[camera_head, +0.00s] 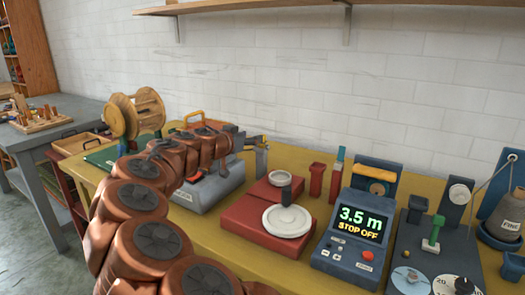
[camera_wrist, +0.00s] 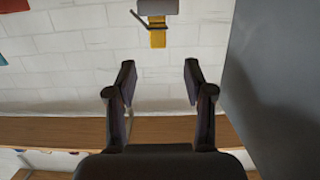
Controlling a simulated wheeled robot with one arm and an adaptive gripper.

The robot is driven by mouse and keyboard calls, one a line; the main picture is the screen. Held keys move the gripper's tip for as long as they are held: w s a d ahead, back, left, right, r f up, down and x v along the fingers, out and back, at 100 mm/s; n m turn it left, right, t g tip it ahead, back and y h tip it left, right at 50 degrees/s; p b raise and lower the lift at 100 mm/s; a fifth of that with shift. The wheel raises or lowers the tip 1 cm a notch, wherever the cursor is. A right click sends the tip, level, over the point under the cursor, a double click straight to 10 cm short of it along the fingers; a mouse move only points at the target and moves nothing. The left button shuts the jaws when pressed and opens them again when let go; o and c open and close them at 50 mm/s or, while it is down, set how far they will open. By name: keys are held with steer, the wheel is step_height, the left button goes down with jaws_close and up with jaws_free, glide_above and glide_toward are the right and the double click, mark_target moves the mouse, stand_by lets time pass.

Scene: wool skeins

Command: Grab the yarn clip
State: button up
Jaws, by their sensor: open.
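I cannot pick out the yarn clip with certainty in either view. My gripper (camera_wrist: 160,80) is open and empty in the wrist view, its two dark fingers apart with white brick wall between and beyond them. In the head view my gripper (camera_head: 258,142) is small, above the yellow table behind the red scale, at the end of my brown arm. A small yellow and grey piece (camera_wrist: 158,30) shows at the top of the wrist view, beyond the fingertips and apart from them. My arm hides part of the table's left side.
The yellow table (camera_head: 316,225) holds a red scale (camera_head: 262,235), a blue meter reading "3.5 m STOP OFF" (camera_head: 352,240), a grey-based device (camera_head: 212,190) and wooden discs (camera_head: 148,105). A dark weight (camera_head: 505,215) stands at right. A wooden shelf (camera_head: 250,5) is on the wall above.

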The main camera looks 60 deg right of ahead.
steer(key=shift+f+x, duration=0.15)
steer(key=shift+x, duration=1.85)
steer(key=shift+f+x, duration=0.1)
steer(key=shift+x, duration=1.9)
steer(key=shift+s, duration=0.1)
steer(key=shift+a, duration=0.1)
steer(key=c, duration=1)
